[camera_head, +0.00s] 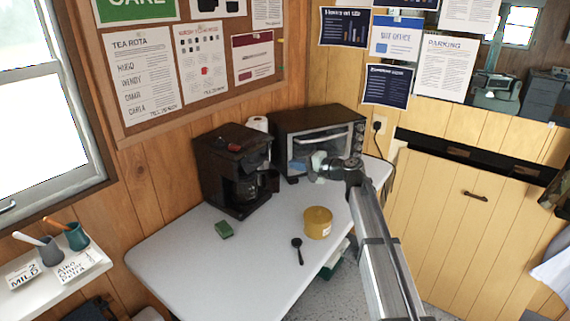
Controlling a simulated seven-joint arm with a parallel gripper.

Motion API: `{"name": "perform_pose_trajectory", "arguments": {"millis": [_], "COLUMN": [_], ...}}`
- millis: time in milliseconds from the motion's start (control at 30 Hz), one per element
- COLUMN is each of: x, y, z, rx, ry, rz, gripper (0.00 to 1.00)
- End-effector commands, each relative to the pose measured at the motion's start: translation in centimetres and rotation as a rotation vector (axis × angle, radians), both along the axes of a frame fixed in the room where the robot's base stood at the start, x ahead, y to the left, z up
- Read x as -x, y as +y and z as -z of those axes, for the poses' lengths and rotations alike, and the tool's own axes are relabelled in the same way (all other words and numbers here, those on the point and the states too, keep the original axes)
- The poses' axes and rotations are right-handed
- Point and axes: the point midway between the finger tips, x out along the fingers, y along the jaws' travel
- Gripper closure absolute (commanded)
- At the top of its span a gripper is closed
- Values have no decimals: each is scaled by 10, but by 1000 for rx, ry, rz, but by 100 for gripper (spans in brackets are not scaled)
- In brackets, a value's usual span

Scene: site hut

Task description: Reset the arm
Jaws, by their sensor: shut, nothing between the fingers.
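My gripper (314,164) is at the far end of my grey arm, in front of the toaster oven's glass door. The arm comes up from the lower right and reaches over the right part of the white table (190,268). The gripper is small in this view and its fingers are shut with nothing between them. The toaster oven (327,127) is black and stands against the back corner. I cannot tell whether the gripper touches its door.
A black coffee maker (232,172) stands left of the oven. A shelf with two cups (76,236) is at the left. The table's front left is clear.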

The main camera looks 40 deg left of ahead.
Motion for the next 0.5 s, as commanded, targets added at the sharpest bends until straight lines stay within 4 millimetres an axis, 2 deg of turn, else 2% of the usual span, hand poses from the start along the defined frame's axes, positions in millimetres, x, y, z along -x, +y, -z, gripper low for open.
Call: {"name": "perform_pose_trajectory", "arguments": {"millis": [33,200,500], "x": [1,0,0], "y": [-7,-18,-21], "z": [-2,-4,-5], "rx": [0,0,0], "ry": [0,0,-10], "rz": [1,1,-2], "gripper": [100,100,100]}}
